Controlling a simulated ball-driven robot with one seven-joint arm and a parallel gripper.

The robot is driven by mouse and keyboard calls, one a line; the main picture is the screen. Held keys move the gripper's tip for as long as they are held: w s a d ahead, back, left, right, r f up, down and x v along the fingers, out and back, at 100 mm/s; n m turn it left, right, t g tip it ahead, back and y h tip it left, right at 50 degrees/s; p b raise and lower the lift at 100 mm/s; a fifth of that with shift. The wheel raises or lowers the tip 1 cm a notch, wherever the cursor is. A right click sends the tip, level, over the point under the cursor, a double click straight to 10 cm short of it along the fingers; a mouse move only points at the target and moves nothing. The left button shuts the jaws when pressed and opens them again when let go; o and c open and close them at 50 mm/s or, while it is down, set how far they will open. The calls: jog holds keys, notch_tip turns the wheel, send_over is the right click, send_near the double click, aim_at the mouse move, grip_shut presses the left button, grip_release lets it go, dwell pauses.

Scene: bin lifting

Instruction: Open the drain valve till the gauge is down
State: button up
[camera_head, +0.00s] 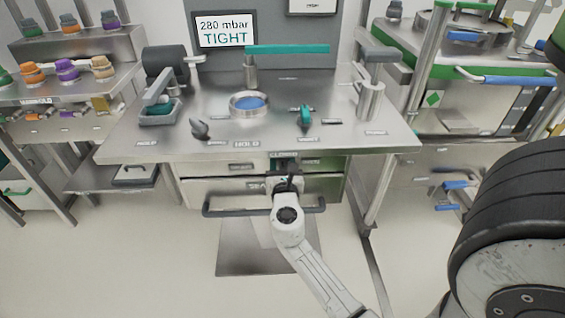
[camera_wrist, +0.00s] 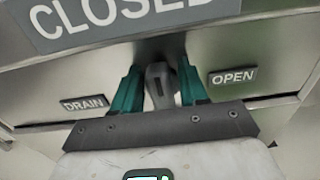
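The grey drain valve handle (camera_wrist: 159,86) points down under a plate reading CLOSED (camera_wrist: 105,14), between small DRAIN (camera_wrist: 85,104) and OPEN (camera_wrist: 232,77) labels. My gripper (camera_wrist: 162,90) has its two teal fingers on either side of the handle, with narrow gaps beside it, so it looks open around it. In the head view my gripper (camera_head: 286,170) is at the front of the steel bench, under the bench top, and hides most of the handle. The gauge display (camera_head: 225,31) at the back of the bench reads 280 mbar TIGHT.
A dark bar handle (camera_head: 232,210) runs across the drawer front just below my gripper. The bench top (camera_head: 215,130) carries a round port with a blue centre (camera_head: 249,103) and a teal lever (camera_head: 305,115). Shelving stands at left and a green-edged cart (camera_head: 470,75) at right.

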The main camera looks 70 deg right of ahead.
jog(key=c, duration=0.4)
jog(key=shift+c, duration=0.2)
jog(key=shift+m, duration=0.3)
jog(key=m+b, duration=0.2)
jog(key=m, duration=0.1)
jog(key=shift+s+d+f+m+b, duration=0.1)
jog(key=shift+s+f+m+b, duration=0.1)
jog(key=shift+s+m+b, duration=0.15)
jog(key=shift+s+d+f+m+b, duration=0.15)
jog(key=shift+f+m+b, duration=0.1)
jog(key=shift+m+b, duration=1.65)
jog(key=shift+s+f+m+b, duration=0.25)
jog(key=shift+m+b, duration=1)
jog(key=shift+m, duration=1.35)
jog(key=shift+s+d+f+m+b, duration=0.1)
jog(key=shift+f+m+b, duration=0.2)
jog(key=shift+m+b, duration=1.6)
jog(key=shift+m+p, duration=0.3)
jog(key=shift+m, duration=0.15)
